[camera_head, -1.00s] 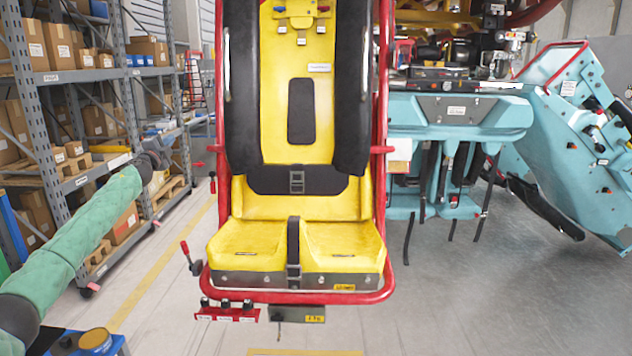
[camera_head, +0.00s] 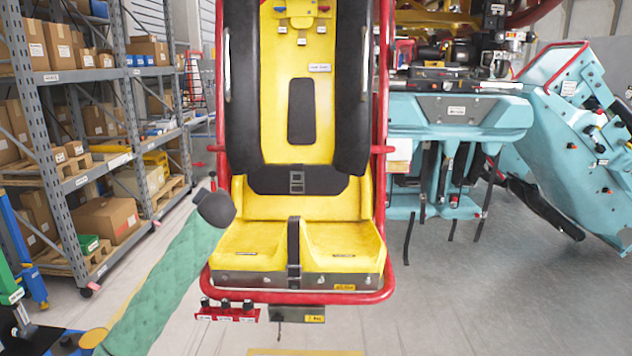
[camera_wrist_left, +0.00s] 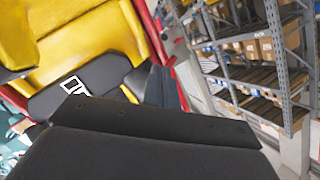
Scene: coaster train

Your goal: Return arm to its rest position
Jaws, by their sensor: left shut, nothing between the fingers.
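My left arm in its green quilted sleeve (camera_head: 170,275) rises from the bottom left of the head view. Its dark rounded end (camera_head: 215,208) overlaps the left edge of the yellow seat (camera_head: 295,245) in the picture; I cannot tell the gap. In the left wrist view, black parts of my left gripper (camera_wrist_left: 160,125) fill the bottom. It is shut and holds nothing. Behind it show the seat's yellow surface (camera_wrist_left: 80,45) and a black belt with a buckle (camera_wrist_left: 72,87). My right gripper is in neither view.
A red tubular frame (camera_head: 330,297) surrounds the seat. A shelf rack with boxes (camera_head: 108,220) stands at left, also in the left wrist view (camera_wrist_left: 275,60). Turquoise machinery (camera_head: 455,115) stands at right. Grey floor (camera_head: 480,290) is open at lower right.

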